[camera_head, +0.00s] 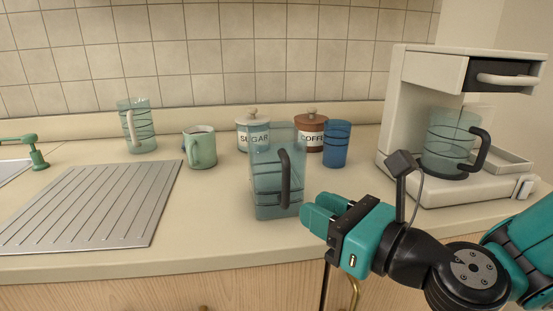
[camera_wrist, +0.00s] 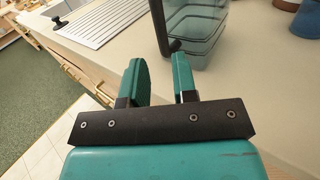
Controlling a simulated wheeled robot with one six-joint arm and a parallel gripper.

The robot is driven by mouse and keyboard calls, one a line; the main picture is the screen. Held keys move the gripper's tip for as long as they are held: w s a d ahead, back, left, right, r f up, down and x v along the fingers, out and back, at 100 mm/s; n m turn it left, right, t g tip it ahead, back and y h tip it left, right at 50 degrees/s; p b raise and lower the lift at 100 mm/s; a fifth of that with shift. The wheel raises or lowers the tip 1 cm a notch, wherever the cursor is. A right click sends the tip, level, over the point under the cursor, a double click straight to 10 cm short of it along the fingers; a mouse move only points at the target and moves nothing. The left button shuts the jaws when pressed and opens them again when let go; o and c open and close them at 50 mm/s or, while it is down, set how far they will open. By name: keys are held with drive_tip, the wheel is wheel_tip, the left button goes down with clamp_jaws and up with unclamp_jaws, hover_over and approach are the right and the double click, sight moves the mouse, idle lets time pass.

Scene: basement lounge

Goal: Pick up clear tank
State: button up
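A clear, blue-tinted tank (camera_head: 262,191) with a black upright handle (camera_head: 285,180) stands on the counter, near its front edge. In the wrist view the tank (camera_wrist: 202,42) is at the top, with its handle (camera_wrist: 159,24) just beyond the fingertips. My gripper (camera_head: 316,214) is to the right of the tank, low over the counter's front. In the wrist view the two teal fingers of my gripper (camera_wrist: 157,68) are apart, with nothing between them. I cannot tell whether a fingertip touches the handle.
Behind the tank stand a sugar jar (camera_head: 254,136), a coffee jar (camera_head: 312,120) and a blue cup (camera_head: 337,146). A green mug (camera_head: 201,150) and a clear pitcher (camera_head: 142,138) are left. A coffee machine (camera_head: 398,110) holding a carafe (camera_head: 448,140) is right. A ridged drainboard (camera_head: 95,205) lies left.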

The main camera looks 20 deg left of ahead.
sight(289, 192)
drive_tip(key=shift+x, duration=0.95)
drive_tip(key=p+x, duration=0.1)
drive_tip(key=x, duration=0.1)
drive_tip(key=p+x, duration=0.1)
drive_tip(key=x, duration=0.1)
drive_tip(key=shift+w+r, duration=0.15)
drive_tip(key=shift+r, duration=0.05)
drive_tip(key=shift+w+a+f, duration=0.15)
drive_tip(key=shift+w+a, duration=0.1)
drive_tip(key=shift+a, duration=0.35)
clamp_jaws()
